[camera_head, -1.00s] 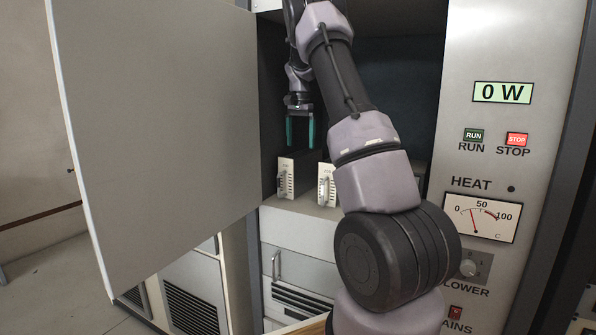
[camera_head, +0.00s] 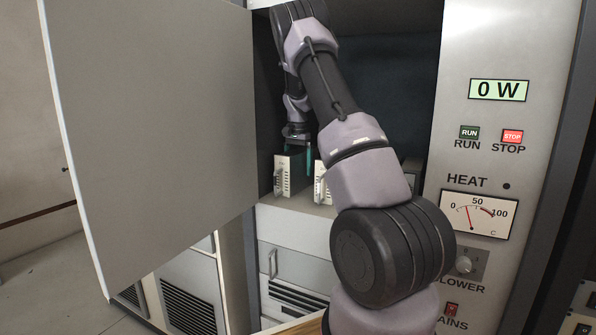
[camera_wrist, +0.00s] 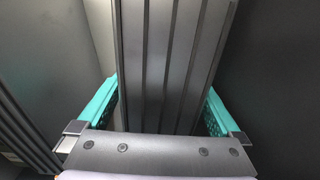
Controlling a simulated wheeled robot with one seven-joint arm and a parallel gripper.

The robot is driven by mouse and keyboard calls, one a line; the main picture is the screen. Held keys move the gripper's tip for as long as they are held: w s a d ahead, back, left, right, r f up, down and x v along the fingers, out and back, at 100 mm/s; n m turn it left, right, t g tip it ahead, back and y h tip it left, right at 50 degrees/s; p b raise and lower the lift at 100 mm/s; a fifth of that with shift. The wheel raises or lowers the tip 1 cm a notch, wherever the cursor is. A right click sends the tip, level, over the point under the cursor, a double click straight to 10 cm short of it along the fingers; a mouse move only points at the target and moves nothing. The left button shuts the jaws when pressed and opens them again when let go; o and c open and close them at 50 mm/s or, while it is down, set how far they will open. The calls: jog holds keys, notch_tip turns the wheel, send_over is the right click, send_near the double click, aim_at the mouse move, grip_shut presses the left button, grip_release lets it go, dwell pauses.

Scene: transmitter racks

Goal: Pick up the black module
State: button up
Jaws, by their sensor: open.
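A black module (camera_wrist: 172,60) with a ribbed dark top lies between my gripper's teal fingers in the wrist view. In the head view it appears to be the left module (camera_head: 287,176), with a light front plate and handle, on the cabinet shelf. My gripper (camera_head: 298,155) is open and points down over this module, just behind its front plate. In the wrist view, the fingers of my gripper (camera_wrist: 162,100) stand on either side of the module, with a gap visible at the left. Contact on the right is unclear.
A second module (camera_head: 320,184) stands to the right, partly hidden by my arm. The open cabinet door (camera_head: 150,140) is close on the left, and the control panel (camera_head: 490,130) is on the right. Another dark ribbed body (camera_wrist: 25,115) shows at the wrist view's left.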

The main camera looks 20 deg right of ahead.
grip_shut()
jog(key=shift+r, duration=0.1)
jog(key=shift+r, duration=0.1)
